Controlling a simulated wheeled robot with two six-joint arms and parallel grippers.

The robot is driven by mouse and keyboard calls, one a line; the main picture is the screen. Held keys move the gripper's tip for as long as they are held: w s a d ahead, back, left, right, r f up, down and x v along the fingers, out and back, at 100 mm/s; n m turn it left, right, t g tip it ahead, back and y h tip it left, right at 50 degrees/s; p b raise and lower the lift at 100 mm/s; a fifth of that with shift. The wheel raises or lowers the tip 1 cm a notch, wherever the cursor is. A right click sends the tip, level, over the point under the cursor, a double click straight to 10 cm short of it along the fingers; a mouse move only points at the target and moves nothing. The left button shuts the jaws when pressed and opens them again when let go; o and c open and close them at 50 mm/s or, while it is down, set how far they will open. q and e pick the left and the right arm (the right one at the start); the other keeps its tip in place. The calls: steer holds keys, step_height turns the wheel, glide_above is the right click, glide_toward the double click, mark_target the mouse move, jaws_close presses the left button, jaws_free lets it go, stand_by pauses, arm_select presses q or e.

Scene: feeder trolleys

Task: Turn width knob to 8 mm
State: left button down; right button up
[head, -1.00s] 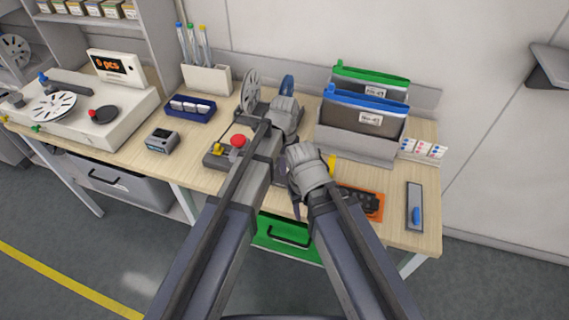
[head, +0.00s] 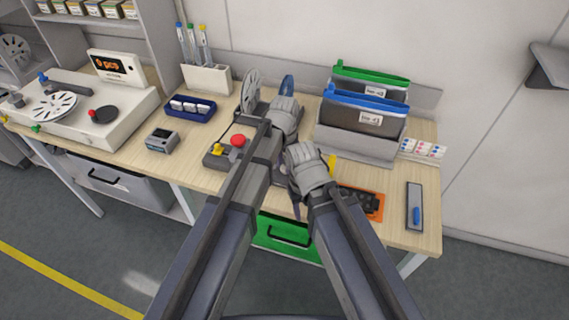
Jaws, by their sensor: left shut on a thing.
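My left gripper (head: 285,106) is over the bench, at the back of a grey device, with its fingers pointing away from me. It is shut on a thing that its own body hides. I cannot make out the width knob or its scale; the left gripper and arm cover that part of the device. The device's near end shows a red button (head: 238,140) and a yellow knob (head: 217,149). My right gripper (head: 296,160) is just right of the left arm, above the bench; its fingertips are too hidden to tell their opening.
A grey reel (head: 250,91) and a blue disc (head: 287,85) stand behind the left gripper. A grey holder (head: 345,143) with green- and blue-topped pouches is at the right. An orange tray (head: 376,203) lies near the front edge. A blue bin (head: 183,114) and a small meter (head: 162,140) are left.

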mark_target(284, 167)
arm_select(q)
steer(key=n, duration=0.5)
steer(key=shift+n, duration=0.4)
stand_by(0.4)
steer(key=c, duration=0.5)
jaws_free()
step_height(284, 167, up, 8)
steer(key=p, duration=0.8)
steer(key=shift+f, duration=0.1)
